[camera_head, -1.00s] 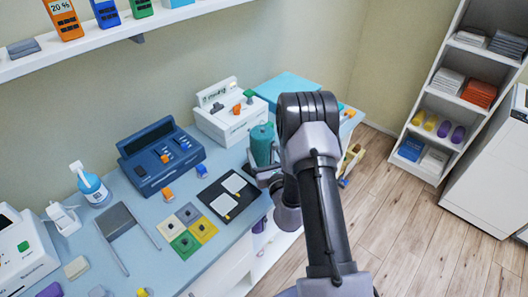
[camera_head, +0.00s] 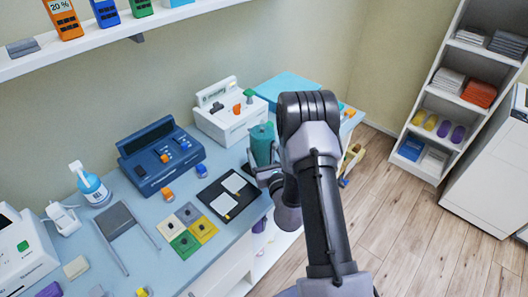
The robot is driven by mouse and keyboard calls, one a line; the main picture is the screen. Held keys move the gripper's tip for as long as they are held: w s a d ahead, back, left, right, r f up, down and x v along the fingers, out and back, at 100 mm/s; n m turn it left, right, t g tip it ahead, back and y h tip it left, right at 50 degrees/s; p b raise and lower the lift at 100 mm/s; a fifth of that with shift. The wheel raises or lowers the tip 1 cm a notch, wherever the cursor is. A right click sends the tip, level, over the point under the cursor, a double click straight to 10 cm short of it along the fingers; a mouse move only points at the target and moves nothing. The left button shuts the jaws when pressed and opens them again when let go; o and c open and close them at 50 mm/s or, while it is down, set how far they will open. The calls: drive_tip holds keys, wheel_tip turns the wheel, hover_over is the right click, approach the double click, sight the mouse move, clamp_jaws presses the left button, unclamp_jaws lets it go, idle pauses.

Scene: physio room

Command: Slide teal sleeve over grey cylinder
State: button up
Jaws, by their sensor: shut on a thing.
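The teal sleeve (camera_head: 262,140) stands upright over the right part of the blue-grey bench, just left of my arm. My gripper (camera_head: 265,174) is at the sleeve's lower part, and it is shut on the sleeve. My wrist and forearm hide the right side of the gripper and the bench behind it. I cannot make out the grey cylinder; whether it is inside or below the sleeve does not show. Whether the sleeve's lower end touches anything is hidden too.
A white device (camera_head: 230,122) and a light-blue box (camera_head: 288,88) stand behind the sleeve. A dark blue console (camera_head: 157,160) is further left. A black tray (camera_head: 216,207) with two white pads lies left of the gripper. Wooden floor is open to the right.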

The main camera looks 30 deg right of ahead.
drive_tip(key=shift+f+b, duration=0.4)
drive_tip(key=shift+f, duration=0.05)
idle(0.4)
idle(0.3)
drive_tip(key=o, duration=1.7)
drive_tip(key=shift+o, duration=0.2)
